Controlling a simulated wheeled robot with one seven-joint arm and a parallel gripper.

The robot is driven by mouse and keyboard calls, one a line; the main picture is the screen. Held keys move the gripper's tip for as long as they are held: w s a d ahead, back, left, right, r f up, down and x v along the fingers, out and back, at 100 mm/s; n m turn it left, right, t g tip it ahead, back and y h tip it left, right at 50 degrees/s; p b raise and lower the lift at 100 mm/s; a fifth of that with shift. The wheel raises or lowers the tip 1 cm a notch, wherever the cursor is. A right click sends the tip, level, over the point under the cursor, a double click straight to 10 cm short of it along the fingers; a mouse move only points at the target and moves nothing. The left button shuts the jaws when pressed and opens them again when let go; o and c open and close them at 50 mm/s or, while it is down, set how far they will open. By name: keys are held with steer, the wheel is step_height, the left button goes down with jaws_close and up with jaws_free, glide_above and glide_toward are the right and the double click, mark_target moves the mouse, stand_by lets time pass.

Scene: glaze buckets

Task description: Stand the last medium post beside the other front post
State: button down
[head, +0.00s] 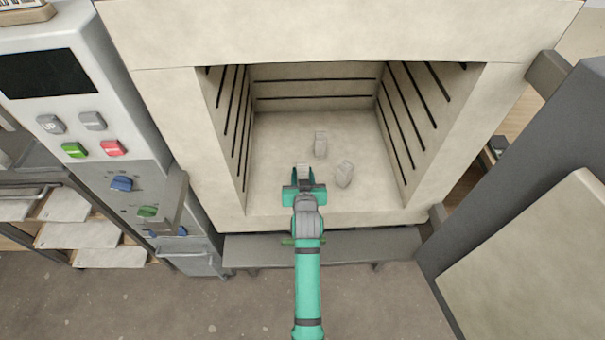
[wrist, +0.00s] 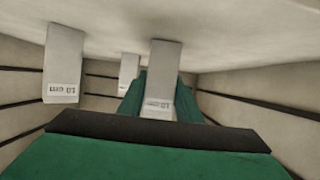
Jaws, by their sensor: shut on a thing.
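My gripper (head: 303,189) is inside the kiln at the front left of its floor, shut on a pale grey post (head: 302,171). The held post (wrist: 163,75) shows between the fingers in the wrist view, close to the floor; I cannot tell whether it touches. The other front post (head: 344,174) stands to the right of my gripper, apart from the held one; it is at the left in the wrist view (wrist: 63,65). A third post (head: 320,145) stands farther back, and also shows in the wrist view (wrist: 128,72). The gripper hides part of the held post.
The kiln's side walls (head: 228,125) carry dark grooves and flank my arm. The front sill (head: 380,217) lies under the arm. The kiln floor (head: 275,130) is bare behind and left of the posts. A control panel (head: 90,120) stands left, the open door (head: 530,250) right.

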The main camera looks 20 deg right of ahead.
steer(key=c, duration=1.3)
jaws_free()
steer(key=shift+f, duration=0.1)
steer(key=shift+r, duration=0.2)
steer(key=v, duration=1.2)
steer(key=s+a+f+n+t+y, duration=0.1)
steer(key=s+a+f, duration=0.2)
steer(key=s+a, duration=0.35)
steer(key=s+a+f+n+y, duration=0.1)
steer(key=s+a+f, duration=0.2)
steer(key=s, duration=0.7)
steer(key=shift+n+t+y, duration=0.6)
steer(key=shift+t+y, duration=0.1)
steer(key=shift+y, duration=0.2)
steer(key=s+a+r, duration=0.2)
steer(key=s, duration=0.4)
steer(key=s+a+r, duration=0.2)
steer(key=s, duration=0.4)
steer(key=s+a+r, duration=0.3)
steer(key=s, duration=0.3)
